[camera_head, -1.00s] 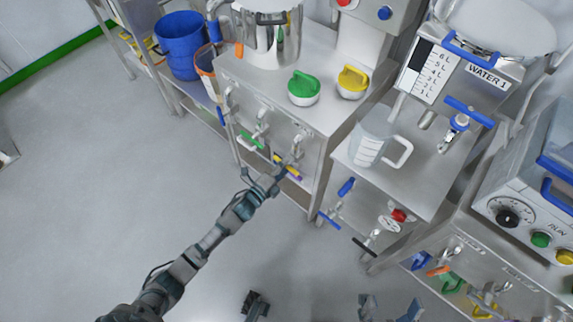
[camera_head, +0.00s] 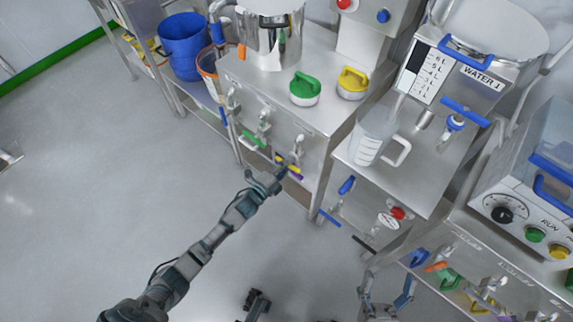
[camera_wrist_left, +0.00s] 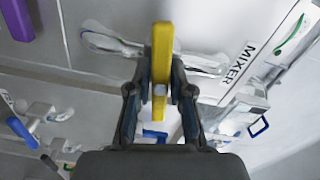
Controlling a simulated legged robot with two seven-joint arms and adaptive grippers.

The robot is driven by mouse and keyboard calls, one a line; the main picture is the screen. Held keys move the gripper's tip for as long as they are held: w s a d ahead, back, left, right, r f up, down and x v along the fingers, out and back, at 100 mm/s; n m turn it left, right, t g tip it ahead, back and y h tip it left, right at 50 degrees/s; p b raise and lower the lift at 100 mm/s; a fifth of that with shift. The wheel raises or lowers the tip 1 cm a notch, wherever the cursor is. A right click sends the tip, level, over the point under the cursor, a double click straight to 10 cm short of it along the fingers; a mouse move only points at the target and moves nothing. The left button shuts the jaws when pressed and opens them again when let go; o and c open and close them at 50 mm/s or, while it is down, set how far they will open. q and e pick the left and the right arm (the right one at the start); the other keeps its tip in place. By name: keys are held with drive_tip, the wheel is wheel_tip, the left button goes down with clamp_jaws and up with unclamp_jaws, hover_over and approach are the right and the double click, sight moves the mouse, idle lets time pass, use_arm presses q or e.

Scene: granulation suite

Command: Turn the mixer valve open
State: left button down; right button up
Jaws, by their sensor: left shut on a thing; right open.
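The mixer valve's yellow lever handle (camera_wrist_left: 161,75) lies between the two fingers of my left gripper (camera_wrist_left: 161,88) in the left wrist view, with the MIXER label (camera_wrist_left: 238,62) to its right. The gripper is shut on this handle. In the head view my left gripper (camera_head: 279,174) reaches the yellow handle (camera_head: 293,167) on the front of the steel cabinet; the fingers partly hide it. My right gripper (camera_head: 387,300) is open and empty at the bottom of the head view, apart from the valves.
A green valve handle (camera_head: 253,139) is left of the yellow one. A purple handle (camera_wrist_left: 17,18) shows at the wrist view's upper left. A jug (camera_head: 368,145) stands on the steel table. Blue and black valve levers project below it. The floor at left is clear.

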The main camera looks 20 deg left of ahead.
use_arm(q)
drive_tip(key=n+p, duration=0.2)
drive_tip(key=n, duration=0.3)
drive_tip(key=shift+s+f+n, duration=0.1)
drive_tip(key=shift+f+n, duration=0.05)
drive_tip(key=shift+n, duration=0.15)
drive_tip(key=shift+n+p, duration=0.45)
drive_tip(key=shift+n, duration=0.35)
drive_tip(key=n, duration=0.3)
drive_tip(key=shift+f+n+p, duration=0.1)
drive_tip(key=shift+n+p, duration=0.3)
drive_tip(key=shift+f+n, duration=0.15)
drive_tip(key=shift+n, duration=2.05)
use_arm(e)
drive_tip(key=w+f+n+g, duration=0.1)
drive_tip(key=w+f+g, duration=0.3)
drive_tip(key=f+g, duration=0.5)
drive_tip(key=shift+w+a+h, duration=0.25)
drive_tip(key=shift+w+h, duration=0.1)
drive_tip(key=shift+h, duration=0.05)
use_arm(q)
drive_tip(key=c, duration=1)
unclamp_jaws()
drive_tip(key=shift+c, duration=0.2)
drive_tip(key=shift+a+r, duration=0.1)
drive_tip(key=shift+r, duration=0.1)
use_arm(e)
drive_tip(key=shift+r, duration=0.1)
